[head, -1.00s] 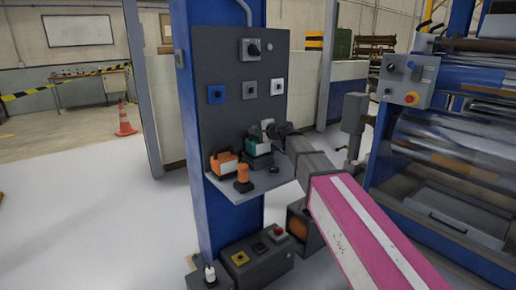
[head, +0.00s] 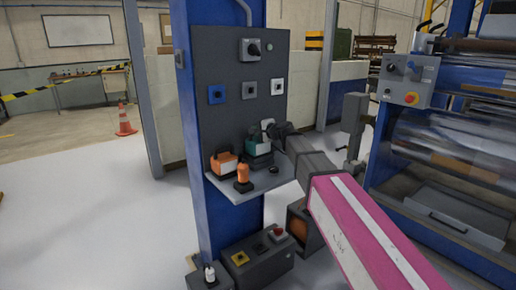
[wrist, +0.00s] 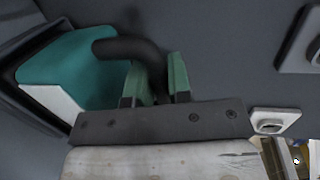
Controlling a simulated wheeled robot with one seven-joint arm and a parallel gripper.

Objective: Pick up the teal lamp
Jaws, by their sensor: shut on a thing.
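The teal lamp (head: 255,137) is at the shelf on the dark panel, partly hidden by my gripper in the head view. In the wrist view its teal and white body (wrist: 75,68) is at the left, with a dark curved handle reaching right. My gripper (wrist: 158,78) has its two green fingers on either side of that handle, shut on it. In the head view my gripper (head: 270,133) is at the lamp, above a dark block (head: 259,158) on the shelf. Whether the lamp touches the block cannot be told.
The shelf (head: 232,190) also holds an orange and white lamp (head: 224,163) and an orange cylinder (head: 243,174), close on the left. A small black knob (head: 274,169) is at the right. Switches line the panel (head: 270,70) above. Boxes (head: 262,255) stand below.

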